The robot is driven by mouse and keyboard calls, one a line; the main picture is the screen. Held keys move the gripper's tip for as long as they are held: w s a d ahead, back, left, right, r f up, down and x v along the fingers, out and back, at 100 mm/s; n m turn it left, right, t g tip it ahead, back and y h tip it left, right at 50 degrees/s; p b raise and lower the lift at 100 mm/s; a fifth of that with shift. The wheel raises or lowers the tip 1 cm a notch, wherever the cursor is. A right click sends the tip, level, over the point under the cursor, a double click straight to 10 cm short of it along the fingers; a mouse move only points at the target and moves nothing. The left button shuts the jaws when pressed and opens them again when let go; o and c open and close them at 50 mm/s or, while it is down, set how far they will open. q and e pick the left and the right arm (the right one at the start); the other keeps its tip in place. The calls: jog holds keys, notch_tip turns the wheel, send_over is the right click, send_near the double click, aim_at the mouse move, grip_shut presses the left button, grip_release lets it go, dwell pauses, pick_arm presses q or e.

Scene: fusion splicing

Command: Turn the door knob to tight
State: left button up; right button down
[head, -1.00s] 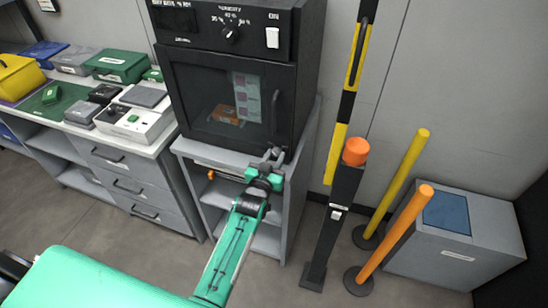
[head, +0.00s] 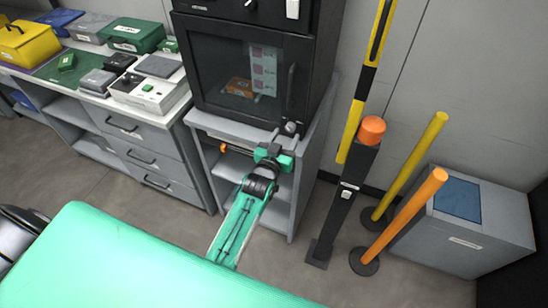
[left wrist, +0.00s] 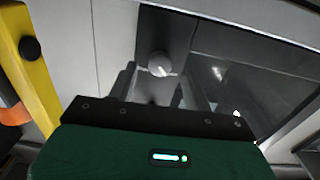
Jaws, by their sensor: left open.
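The door knob (head: 290,127) is a small round grey knob at the lower right of the black oven-like cabinet's door (head: 235,75). The door looks shut. In the left wrist view the knob (left wrist: 160,63) faces me, with a pale line across its face. My left gripper (head: 280,136) is just below and in front of the knob in the head view. In the left wrist view its open fingers (left wrist: 161,82) stand left and right of the knob's place in the picture. I cannot tell whether they touch it. My right gripper is not in view.
The cabinet stands on a grey shelf unit (head: 312,125). To its right are a black post with an orange top (head: 371,130), a yellow-black bar (head: 365,75), yellow (head: 408,165) and orange (head: 405,215) poles, and a grey bin (head: 500,235). A drawer bench (head: 140,150) stands left.

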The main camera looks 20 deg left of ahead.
pick_arm(q)
jog(key=s+b, duration=0.2)
jog(key=s, duration=0.9)
jog(key=shift+s+a, duration=0.2)
jog(key=shift+s, duration=0.05)
